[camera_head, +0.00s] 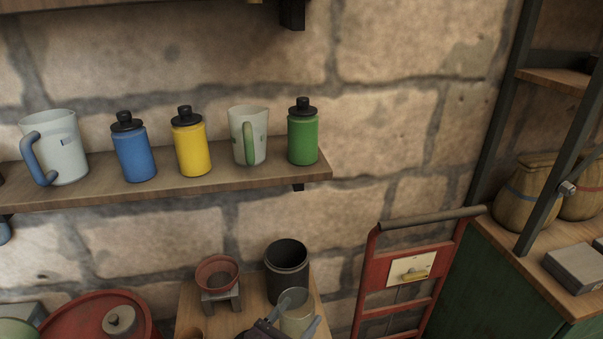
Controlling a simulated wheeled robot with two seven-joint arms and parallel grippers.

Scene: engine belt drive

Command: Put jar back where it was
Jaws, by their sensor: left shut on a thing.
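A pale grey-green jar (297,308) is at the bottom centre, in front of a small wooden table (192,310). My left gripper (296,317) is shut on it, with one finger on each side. The jar's lower part is cut off by the frame's bottom edge, so I cannot tell whether it touches the table. A dark open canister (287,272) stands just behind the jar. My right gripper is not in view.
A wall shelf (240,187) holds a white jug (62,150), blue (134,152), yellow (192,148) and green (303,138) bottles, and a measuring cup (248,137). A red bowl on a stand (216,272) is left of the canister. A red hand truck (367,285) stands right.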

